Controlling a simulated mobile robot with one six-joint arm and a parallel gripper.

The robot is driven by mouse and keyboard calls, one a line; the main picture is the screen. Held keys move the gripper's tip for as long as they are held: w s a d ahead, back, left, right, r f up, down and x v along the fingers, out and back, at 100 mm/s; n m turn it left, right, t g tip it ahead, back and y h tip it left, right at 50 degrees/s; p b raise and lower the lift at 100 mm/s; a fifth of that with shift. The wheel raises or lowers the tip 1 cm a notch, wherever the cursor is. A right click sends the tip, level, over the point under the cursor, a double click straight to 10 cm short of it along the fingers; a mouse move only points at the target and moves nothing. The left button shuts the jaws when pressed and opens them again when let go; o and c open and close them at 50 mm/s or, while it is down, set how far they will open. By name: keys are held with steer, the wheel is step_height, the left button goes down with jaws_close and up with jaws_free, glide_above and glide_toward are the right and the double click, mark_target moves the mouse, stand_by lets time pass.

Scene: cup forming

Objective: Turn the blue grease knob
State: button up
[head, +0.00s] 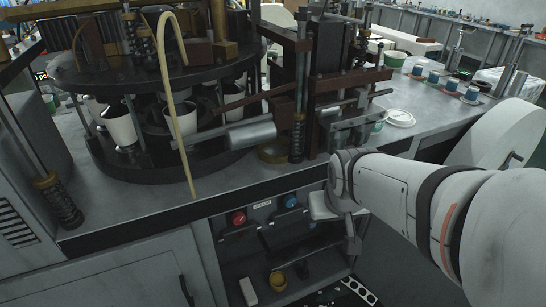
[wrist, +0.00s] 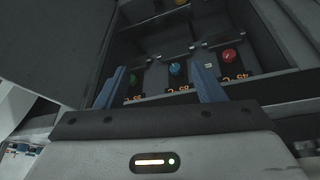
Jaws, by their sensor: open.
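The blue knob (head: 290,201) sits on the dark control panel below the worktop in the head view, right of a red knob (head: 238,217). In the wrist view the blue knob (wrist: 175,69) shows beyond and between the two blue fingers of my gripper (wrist: 158,68), nearer the right finger. My gripper is open and empty, with the fingers apart from the knob. In the head view my gripper is beside the panel, right of the blue knob; its fingertips are hard to make out there.
In the wrist view the red knob (wrist: 229,56) is right of the blue one and a green knob (wrist: 133,79) is near the left finger. A yellow knob (head: 277,280) is lower in the open cabinet. The worktop edge and cup machine (head: 160,165) stand above.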

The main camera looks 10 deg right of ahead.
steer(key=shift+o, duration=0.2)
steer(key=w+d+f+t+b, duration=0.3)
steer(key=w+f+b, duration=0.3)
steer(key=w+f, duration=0.5)
steer(key=shift+w+f+n+t+b, duration=0.2)
steer(key=shift+w+n+t+b, duration=0.15)
steer(key=shift+w+t, duration=0.3)
steer(key=n+t+y+b, duration=0.2)
steer(key=t+b, duration=0.3)
steer(key=b, duration=0.4)
glide_toward(292, 203)
step_height(292, 203, up, 2)
steer(key=d, duration=0.3)
step_height(292, 203, down, 6)
steer(key=w+a+t+y+b, duration=0.1)
steer(key=t+y+b, duration=0.2)
steer(key=y+b, duration=0.15)
steer(key=shift+t, duration=0.25)
steer(key=shift+b+x, duration=0.7)
steer(key=shift+x, duration=3.3)
steer(key=shift+a+r, duration=0.2)
steer(key=shift+c, duration=0.6)
